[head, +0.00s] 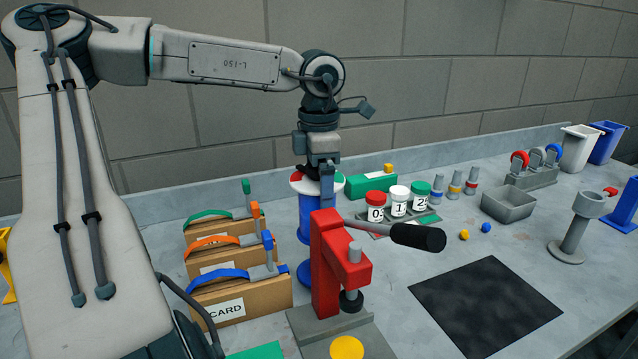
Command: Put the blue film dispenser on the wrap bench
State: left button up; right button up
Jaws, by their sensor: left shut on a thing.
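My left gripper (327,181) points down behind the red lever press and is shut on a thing. The grip itself is partly covered, and I cannot tell whether the piece touches the bench. No surface is clearly marked as the wrap bench. My right gripper is not in view.
The red press (327,262) with its black-ended lever stands close in front. Strapped card boxes (240,300) stand to the left. Lidded jars (398,202), a grey tray (508,204) and a grey stand (572,230) are to the right. The black mat (485,305) is bare.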

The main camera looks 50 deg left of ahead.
pick_arm(q)
jog(key=shift+a+f, duration=0.15)
jog(key=shift+f, duration=0.5)
jog(key=shift+f, duration=0.15)
jog(key=o, duration=1.6)
jog(key=shift+o, duration=0.2)
